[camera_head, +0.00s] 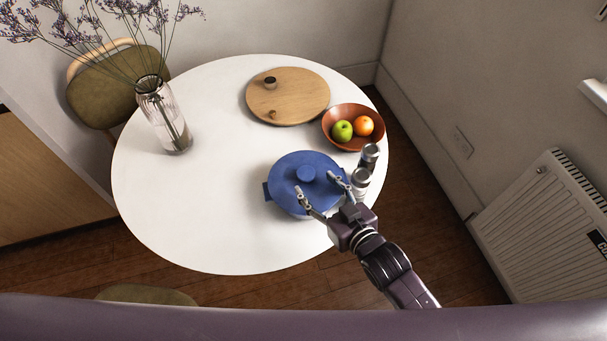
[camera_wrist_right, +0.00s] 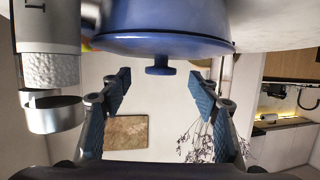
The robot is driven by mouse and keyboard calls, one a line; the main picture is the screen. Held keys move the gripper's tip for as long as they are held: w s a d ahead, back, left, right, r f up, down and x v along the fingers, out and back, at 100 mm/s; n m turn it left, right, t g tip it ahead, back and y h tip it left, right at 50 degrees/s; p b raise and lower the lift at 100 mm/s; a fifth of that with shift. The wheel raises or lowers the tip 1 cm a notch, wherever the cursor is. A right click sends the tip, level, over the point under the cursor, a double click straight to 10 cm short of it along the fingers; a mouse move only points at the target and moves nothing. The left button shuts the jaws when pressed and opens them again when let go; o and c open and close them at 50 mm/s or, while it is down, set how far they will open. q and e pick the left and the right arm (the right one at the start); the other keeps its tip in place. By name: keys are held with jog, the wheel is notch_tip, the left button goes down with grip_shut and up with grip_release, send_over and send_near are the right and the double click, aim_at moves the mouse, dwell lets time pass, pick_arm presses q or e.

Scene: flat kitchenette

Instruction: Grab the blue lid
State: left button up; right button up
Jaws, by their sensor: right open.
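The blue lid (camera_head: 287,172) sits on a blue pot (camera_head: 267,192) near the front right of the round white table. Its round knob (camera_head: 305,173) stands up in the middle. In the right wrist view, which looks upside down, the lid (camera_wrist_right: 165,46) is at the top and its knob (camera_wrist_right: 160,70) points down. My right gripper (camera_head: 316,184) is open and empty at the lid's right front. In the wrist view, its fingertips (camera_wrist_right: 159,78) lie on either side of the knob, apart from it. My left gripper is not in view.
Two mills (camera_head: 369,157) stand close to the pot's right. A brown bowl (camera_head: 335,112) holds a green apple and an orange fruit. A wooden board (camera_head: 290,98) with small items lies behind. A glass vase (camera_head: 160,115) stands at left. The table's (camera_head: 195,215) left front is clear.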

aim_at(306, 172)
jog(key=shift+w+a+p, duration=0.3)
jog(key=shift+w+a, duration=0.1)
jog(key=shift+w, duration=0.35)
jog(key=x, duration=0.3)
jog(key=shift+w+a+p, duration=0.2)
jog(key=shift+p, duration=0.2)
jog(key=shift+w+a+f, duration=0.1)
jog(key=shift+w+a, duration=0.05)
jog(key=shift+w, duration=0.2)
jog(key=c, duration=1.4)
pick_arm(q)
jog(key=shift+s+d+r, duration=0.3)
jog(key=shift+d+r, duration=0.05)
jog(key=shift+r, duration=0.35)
pick_arm(e)
grip_shut()
